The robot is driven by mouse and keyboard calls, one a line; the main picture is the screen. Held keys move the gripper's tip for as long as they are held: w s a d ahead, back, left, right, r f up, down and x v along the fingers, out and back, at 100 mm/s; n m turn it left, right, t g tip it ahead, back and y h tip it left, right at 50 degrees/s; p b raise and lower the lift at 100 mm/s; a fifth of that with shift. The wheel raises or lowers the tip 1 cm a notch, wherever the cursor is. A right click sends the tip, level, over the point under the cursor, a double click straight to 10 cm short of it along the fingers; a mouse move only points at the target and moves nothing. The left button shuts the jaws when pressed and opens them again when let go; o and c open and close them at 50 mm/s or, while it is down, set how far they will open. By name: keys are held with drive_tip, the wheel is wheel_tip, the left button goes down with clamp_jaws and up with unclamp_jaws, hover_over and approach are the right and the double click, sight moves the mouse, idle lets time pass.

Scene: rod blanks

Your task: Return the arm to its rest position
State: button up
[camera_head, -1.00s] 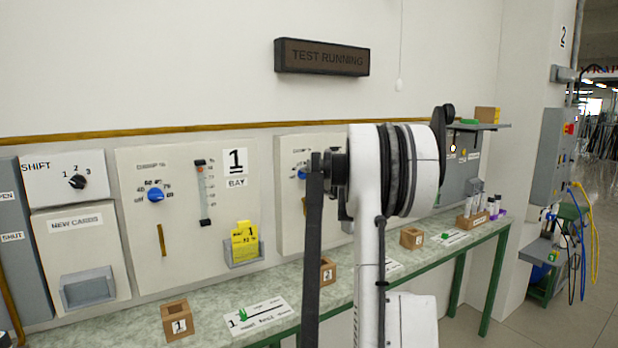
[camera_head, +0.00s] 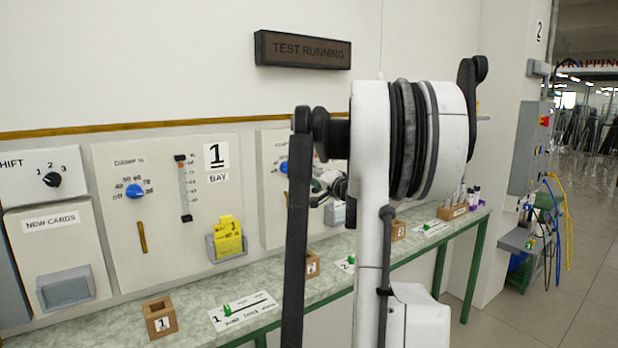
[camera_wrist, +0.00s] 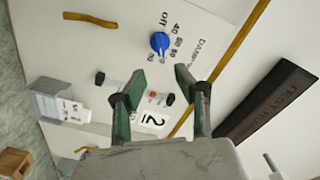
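My gripper (camera_wrist: 160,77) shows in the wrist view with its two green-padded fingers spread apart and nothing between them. The panel of bay 2 (camera_wrist: 205,35) lies beyond the fingertips, rotated in the picture, with a blue dial (camera_wrist: 160,43), a slider and a "2" label (camera_wrist: 153,121). In the head view my arm stands folded upright in front of the bench, and part of its wrist end shows behind it near the second panel (camera_head: 270,150). The fingertips cannot be made out there.
The green-legged bench (camera_head: 110,318) runs along the wall with numbered wooden blocks (camera_head: 160,318) and a label card with a green marker (camera_head: 243,309). The bay 1 panel (camera_head: 115,240) holds a yellow card (camera_head: 229,238). A dark "TEST RUNNING" sign (camera_head: 302,50) hangs above.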

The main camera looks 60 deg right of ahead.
idle(0.4)
drive_tip(key=w+a+f+n+g+y, duration=0.15)
drive_tip(key=w+a, duration=0.25)
drive_tip(key=a, duration=0.7)
drive_tip(key=w+a+n+y, duration=0.3)
drive_tip(key=a, duration=0.8)
drive_tip(key=w+a+f+n+g+y, duration=0.1)
drive_tip(key=w+a+n+y, duration=0.25)
drive_tip(key=a, duration=0.75)
drive_tip(key=s+a+f+n+g, duration=0.2)
drive_tip(key=s+a, duration=0.1)
drive_tip(key=a, duration=0.6)
drive_tip(key=s+a+f+n+g, duration=0.1)
drive_tip(key=s+a+f+n, duration=0.15)
drive_tip(key=a, duration=0.55)
drive_tip(key=s+a+f+n+g, duration=0.15)
drive_tip(key=s+a, duration=0.25)
drive_tip(key=a, duration=0.5)
drive_tip(key=s+a+f+n+g, duration=0.1)
drive_tip(key=s+a+f, duration=0.1)
drive_tip(key=s, duration=0.3)
drive_tip(key=s+a+f, duration=0.3)
drive_tip(key=s, duration=0.2)
drive_tip(key=s+a+f+n+g+h, duration=0.1)
drive_tip(key=s+a+f, duration=0.1)
drive_tip(key=s, duration=0.3)
drive_tip(key=shift+a+f+n+g, duration=0.2)
drive_tip(key=shift+f+n+g, duration=0.1)
drive_tip(key=shift+f, duration=0.5)
drive_tip(key=shift+f, duration=0.15)
